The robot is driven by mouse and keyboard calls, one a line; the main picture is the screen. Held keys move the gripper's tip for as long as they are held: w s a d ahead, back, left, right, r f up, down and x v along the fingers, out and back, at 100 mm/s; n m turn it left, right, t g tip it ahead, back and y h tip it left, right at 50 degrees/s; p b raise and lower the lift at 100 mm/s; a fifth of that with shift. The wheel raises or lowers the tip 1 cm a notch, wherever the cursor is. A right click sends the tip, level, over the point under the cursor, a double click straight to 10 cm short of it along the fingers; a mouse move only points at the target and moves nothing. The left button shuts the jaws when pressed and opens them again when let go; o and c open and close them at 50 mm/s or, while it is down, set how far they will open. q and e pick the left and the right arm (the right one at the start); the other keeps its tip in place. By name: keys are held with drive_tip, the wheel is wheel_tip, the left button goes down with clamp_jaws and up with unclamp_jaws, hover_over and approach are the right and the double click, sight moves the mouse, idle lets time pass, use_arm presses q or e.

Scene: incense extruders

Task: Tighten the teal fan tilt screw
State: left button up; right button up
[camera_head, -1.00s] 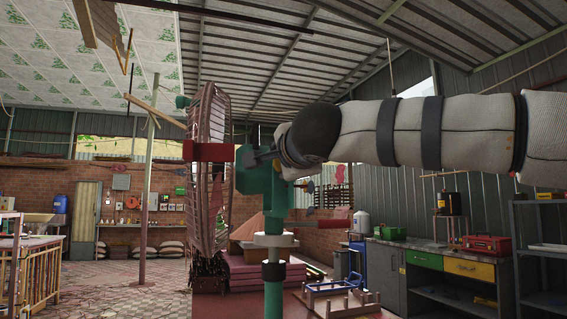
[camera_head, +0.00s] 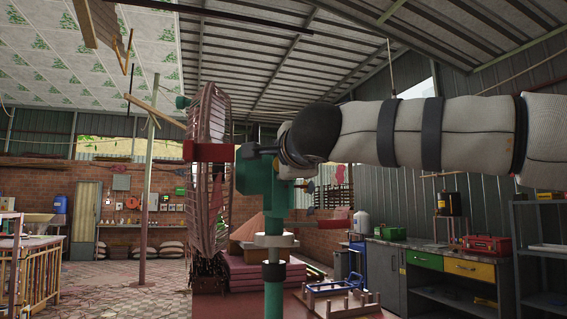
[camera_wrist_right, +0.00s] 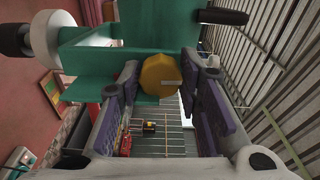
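The teal fan's mount (camera_head: 258,178) stands on a post at the centre of the head view, just right of the fan's round cage (camera_head: 208,165). In the right wrist view, the tilt screw's yellow faceted knob (camera_wrist_right: 160,76) sits against the teal bracket (camera_wrist_right: 130,60). My right gripper (camera_wrist_right: 161,72) has one fingertip on each side of this knob, with almost no gap, and appears shut on it. In the head view, the right gripper (camera_head: 284,160) is at the mount's right side, partly hidden by its own wrist. My left gripper is not in view.
A red table (camera_head: 230,305) lies below the fan, with a small wooden frame (camera_head: 340,300) on it. A workbench with green and yellow drawers (camera_head: 450,265) and a metal shelf (camera_head: 540,240) stand at the right. The floor at left (camera_head: 120,290) looks mostly clear.

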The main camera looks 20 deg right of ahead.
drive_tip(key=shift+o, duration=1.1)
drive_tip(key=s+a, duration=0.1)
drive_tip(key=s, duration=1.1)
